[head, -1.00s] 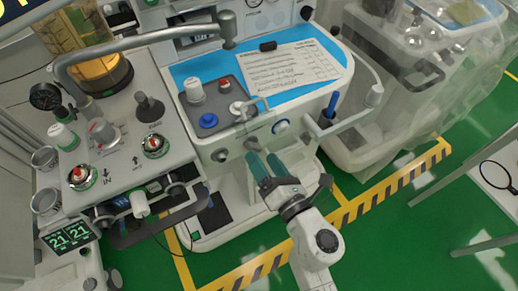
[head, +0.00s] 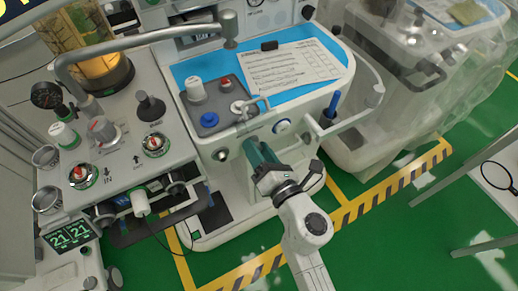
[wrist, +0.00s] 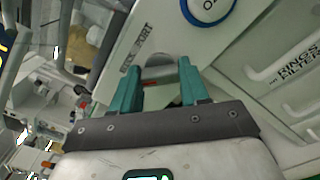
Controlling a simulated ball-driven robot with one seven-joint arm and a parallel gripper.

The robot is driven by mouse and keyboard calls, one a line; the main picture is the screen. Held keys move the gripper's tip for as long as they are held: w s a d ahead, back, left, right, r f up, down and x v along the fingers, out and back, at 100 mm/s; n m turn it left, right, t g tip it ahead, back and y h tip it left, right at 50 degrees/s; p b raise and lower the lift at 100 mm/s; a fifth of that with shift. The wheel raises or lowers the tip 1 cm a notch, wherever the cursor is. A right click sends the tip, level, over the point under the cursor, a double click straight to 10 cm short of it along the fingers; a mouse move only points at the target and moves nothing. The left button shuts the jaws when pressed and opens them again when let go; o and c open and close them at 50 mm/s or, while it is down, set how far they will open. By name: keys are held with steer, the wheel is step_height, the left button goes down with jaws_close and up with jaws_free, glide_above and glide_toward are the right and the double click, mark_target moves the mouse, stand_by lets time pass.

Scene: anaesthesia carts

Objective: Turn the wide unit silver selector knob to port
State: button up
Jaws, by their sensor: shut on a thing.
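The silver selector knob (wrist: 158,62) is on the pale front panel of the wide unit (head: 310,130), the cart with the blue top. In the wrist view its rounded top shows between my teal fingertips, beside printed lettering that seems to end in "PORT". My gripper (head: 258,152) reaches the front panel from below right in the head view, and its fingers also show in the wrist view (wrist: 158,85). It is shut on the knob, one finger on each side. The fingers and wrist hide most of the knob in the head view.
A round blue-ringed button (wrist: 207,8) is close to the fingertips. A grey block with a blue knob (head: 209,119) stands on the blue top (head: 190,68). A curved rail (head: 372,100) juts out at right.

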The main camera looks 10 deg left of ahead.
steer(key=c, duration=0.4)
steer(key=shift+m, duration=0.4)
steer(key=m+p, duration=0.2)
steer(key=m, duration=0.3)
steer(key=m+p, duration=0.2)
steer(key=m, duration=0.4)
steer(key=m+p, duration=0.2)
steer(key=m, duration=0.4)
steer(key=shift+f, duration=0.35)
steer(key=o, duration=1.1)
steer(key=shift+s, duration=0.1)
